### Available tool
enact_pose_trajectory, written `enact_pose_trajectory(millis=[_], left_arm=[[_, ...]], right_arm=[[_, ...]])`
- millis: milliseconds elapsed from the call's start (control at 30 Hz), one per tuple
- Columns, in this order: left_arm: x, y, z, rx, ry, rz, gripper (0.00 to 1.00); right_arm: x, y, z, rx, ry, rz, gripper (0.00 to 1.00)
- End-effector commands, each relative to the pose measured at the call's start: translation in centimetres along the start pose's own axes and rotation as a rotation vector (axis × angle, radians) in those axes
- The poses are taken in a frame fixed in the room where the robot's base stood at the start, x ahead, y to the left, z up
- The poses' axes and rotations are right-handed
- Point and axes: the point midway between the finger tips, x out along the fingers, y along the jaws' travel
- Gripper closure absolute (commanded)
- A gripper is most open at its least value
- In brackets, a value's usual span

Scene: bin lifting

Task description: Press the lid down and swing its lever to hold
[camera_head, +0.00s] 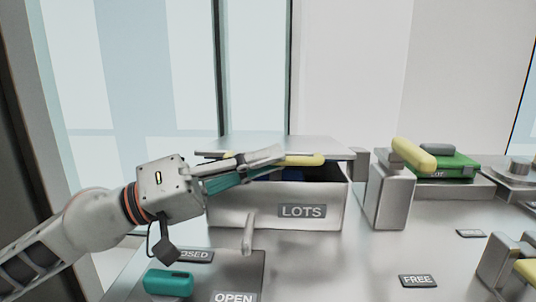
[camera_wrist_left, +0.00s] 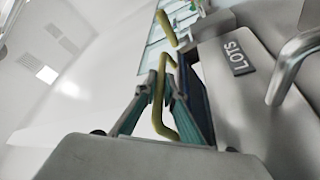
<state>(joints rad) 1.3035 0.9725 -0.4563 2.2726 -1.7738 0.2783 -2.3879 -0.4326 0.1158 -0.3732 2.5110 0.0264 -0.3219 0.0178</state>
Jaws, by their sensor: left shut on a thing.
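The grey bin (camera_head: 235,213) labelled LOTS stands on the steel bench. Its flat grey lid (camera_head: 290,147) sits raised above the bin's front wall, with a dark gap and something blue beneath. A yellow handle bar (camera_head: 305,160) runs along the lid's front edge. My left gripper (camera_head: 270,160) is shut on this handle; in the left wrist view the yellow bar (camera_wrist_left: 159,95) lies between its teal-sided fingers. A small grey lever (camera_head: 248,232) stands before the bin's front; a bent metal bar (camera_wrist_left: 290,65) shows near the bin in the left wrist view. My right gripper is out of view.
Right of the bin stand a grey block (camera_head: 390,200), a yellow grip (camera_head: 413,155) and a green box (camera_head: 455,165). The bench around the FREE label (camera_head: 418,281) is clear.

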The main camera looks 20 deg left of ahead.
Motion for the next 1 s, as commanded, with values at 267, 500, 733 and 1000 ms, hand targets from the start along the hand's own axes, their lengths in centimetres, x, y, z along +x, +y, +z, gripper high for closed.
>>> enact_pose_trajectory(millis=[267,500,733,1000], left_arm=[[-0.07,-0.20,0.07,-0.002,0.000,-0.002,1.00],[-0.06,-0.21,0.07,-0.002,0.001,-0.002,0.74],[-0.05,-0.16,0.09,-0.001,0.000,-0.001,0.74],[-0.65,-0.19,0.14,-0.002,-0.002,-0.002,0.74]], right_arm=[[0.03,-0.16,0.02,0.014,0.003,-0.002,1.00],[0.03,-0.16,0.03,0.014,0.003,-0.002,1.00],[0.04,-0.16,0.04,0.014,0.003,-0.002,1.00],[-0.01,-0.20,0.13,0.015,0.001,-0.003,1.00]])
